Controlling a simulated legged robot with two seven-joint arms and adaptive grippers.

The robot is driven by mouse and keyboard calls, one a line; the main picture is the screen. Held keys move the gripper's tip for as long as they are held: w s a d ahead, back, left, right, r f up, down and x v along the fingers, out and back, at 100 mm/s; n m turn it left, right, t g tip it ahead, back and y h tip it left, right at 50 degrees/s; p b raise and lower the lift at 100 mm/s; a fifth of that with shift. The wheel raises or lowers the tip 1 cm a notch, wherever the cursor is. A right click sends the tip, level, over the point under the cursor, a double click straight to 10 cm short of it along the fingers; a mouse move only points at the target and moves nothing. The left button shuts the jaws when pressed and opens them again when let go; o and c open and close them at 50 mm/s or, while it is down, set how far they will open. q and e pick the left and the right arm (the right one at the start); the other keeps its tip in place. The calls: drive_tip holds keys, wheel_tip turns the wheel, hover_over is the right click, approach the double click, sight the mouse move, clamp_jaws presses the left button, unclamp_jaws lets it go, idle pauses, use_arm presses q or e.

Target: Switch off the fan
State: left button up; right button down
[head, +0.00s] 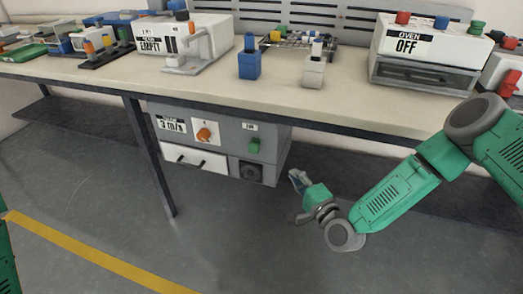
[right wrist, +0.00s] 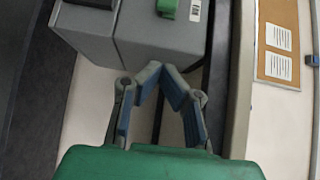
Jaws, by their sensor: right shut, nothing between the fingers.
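A grey control box (head: 272,160) hangs under the table. It carries a "3 m/s" label, an orange knob (head: 204,134), a green switch (head: 254,146) under a small label too small to read surely, and a dark round opening. In the right wrist view the box (right wrist: 160,38) is at the upper left, with the green switch (right wrist: 167,8) at the top edge. My right gripper (head: 295,177) is shut and empty, to the right of the box and below the switch. Its fingertips meet in the right wrist view (right wrist: 163,72). My left gripper is out of view.
The table (head: 340,108) edge runs above the box, with a leg (head: 155,160) at left. An oven (head: 420,75) labelled OFF and several small devices stand on top. A lower shelf runs behind. The floor (head: 230,235) in front is clear.

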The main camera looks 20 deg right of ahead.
drive_tip(key=b, duration=0.3)
approach(254, 148)
drive_tip(key=w+d, duration=0.1)
drive_tip(key=w, duration=0.1)
drive_tip(key=w+d+f, duration=0.1)
drive_tip(key=d, duration=0.1)
drive_tip(key=w+d, duration=0.1)
drive_tip(key=w, duration=0.1)
drive_tip(key=shift+w+d+f, duration=0.25)
drive_tip(key=shift+w+f, duration=0.1)
drive_tip(key=w+a, duration=0.1)
drive_tip(key=w+a+b, duration=0.1)
drive_tip(key=shift+a+r, duration=0.1)
drive_tip(key=shift+a, duration=0.3)
drive_tip(key=shift+w+a, duration=0.2)
drive_tip(key=shift+a, duration=0.1)
